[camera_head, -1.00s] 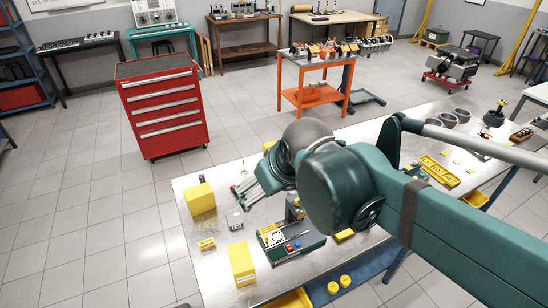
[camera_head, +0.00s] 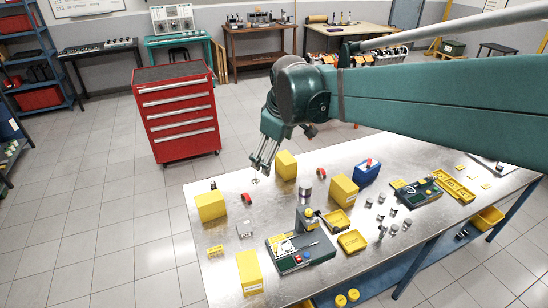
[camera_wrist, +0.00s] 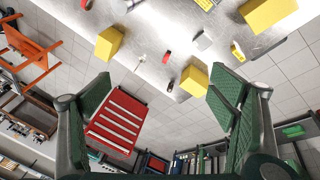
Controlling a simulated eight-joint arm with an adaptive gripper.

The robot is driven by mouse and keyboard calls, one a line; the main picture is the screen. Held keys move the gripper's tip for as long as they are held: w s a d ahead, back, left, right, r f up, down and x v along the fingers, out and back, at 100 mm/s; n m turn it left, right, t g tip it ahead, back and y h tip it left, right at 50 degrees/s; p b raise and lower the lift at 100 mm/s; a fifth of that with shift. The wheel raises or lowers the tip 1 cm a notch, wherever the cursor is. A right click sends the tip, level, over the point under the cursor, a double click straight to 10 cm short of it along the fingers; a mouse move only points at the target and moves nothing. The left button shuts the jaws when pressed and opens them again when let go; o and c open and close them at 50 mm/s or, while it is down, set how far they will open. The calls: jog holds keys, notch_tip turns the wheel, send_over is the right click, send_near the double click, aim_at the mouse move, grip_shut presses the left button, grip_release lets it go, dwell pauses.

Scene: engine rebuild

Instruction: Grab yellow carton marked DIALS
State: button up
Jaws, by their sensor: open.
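Several plain yellow cartons stand on the metal bench: one at the left (camera_head: 210,207), one at the front (camera_head: 249,272), one at the back edge (camera_head: 286,165) and one farther right (camera_head: 342,190). Their markings are too small to read, so I cannot tell which says DIALS. My gripper (camera_head: 262,163) is open and empty, in the air by the bench's back edge, just left of the back carton in the picture. In the wrist view my green fingers (camera_wrist: 162,88) are wide apart with nothing between them. Yellow cartons show beyond them (camera_wrist: 108,43), (camera_wrist: 194,81), (camera_wrist: 268,13).
The bench (camera_head: 228,187) also holds a blue box (camera_head: 367,172), yellow trays (camera_head: 352,241), a green fixture (camera_head: 302,252) and small metal parts (camera_head: 388,215). A red tool cabinet (camera_head: 180,115) stands behind. The floor between cabinet and bench is clear.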

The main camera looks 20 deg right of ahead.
jog(key=w+d+f+n+g, duration=0.1)
jog(key=w+d+f+n, duration=0.2)
jog(key=w, duration=0.6)
jog(key=n+g, duration=0.3)
jog(key=n, duration=0.6)
send_over(286, 157)
jog(key=f, duration=1.9)
jog(key=shift+s+a, duration=0.3)
jog(key=shift+s, duration=0.05)
jog(key=shift+w+d+f, duration=0.15)
jog(key=shift+d+f, duration=0.05)
jog(key=shift+f, duration=0.15)
jog(key=shift+f, duration=1.3)
jog(key=shift+f, duration=0.1)
jog(key=shift+w+f+p, duration=0.1)
jog(key=shift+f+p, duration=0.2)
jog(key=shift+f, duration=2.2)
